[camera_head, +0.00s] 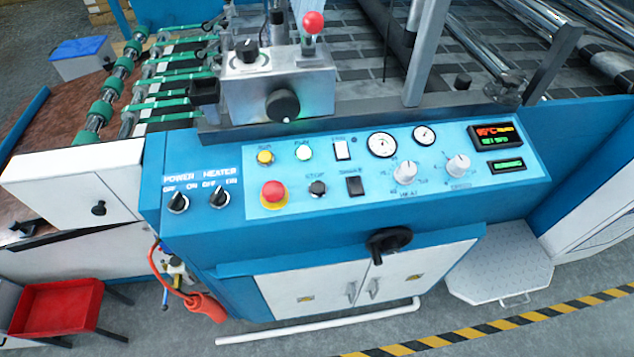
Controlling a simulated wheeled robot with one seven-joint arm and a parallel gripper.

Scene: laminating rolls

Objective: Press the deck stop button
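A light-blue control panel (330,208) faces me on the front of the blue machine. A black round button (317,188) sits in its lower row, with small lettering above it that looks like "STOP". To its left is a large red mushroom button (274,191) on a yellow base. Above them are a yellow button (265,157) and a pale green-white button (304,153). No label clearly reads "deck". My gripper is not in view, and nothing touches the panel.
A black rocker (355,186), dials (405,172) and POWER and HEATER knobs (178,201) flank the buttons. A metal box (278,88) with a red ball lever (313,22) rises behind. A black handle (389,243) juts below. A red tray (57,306) stands lower left.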

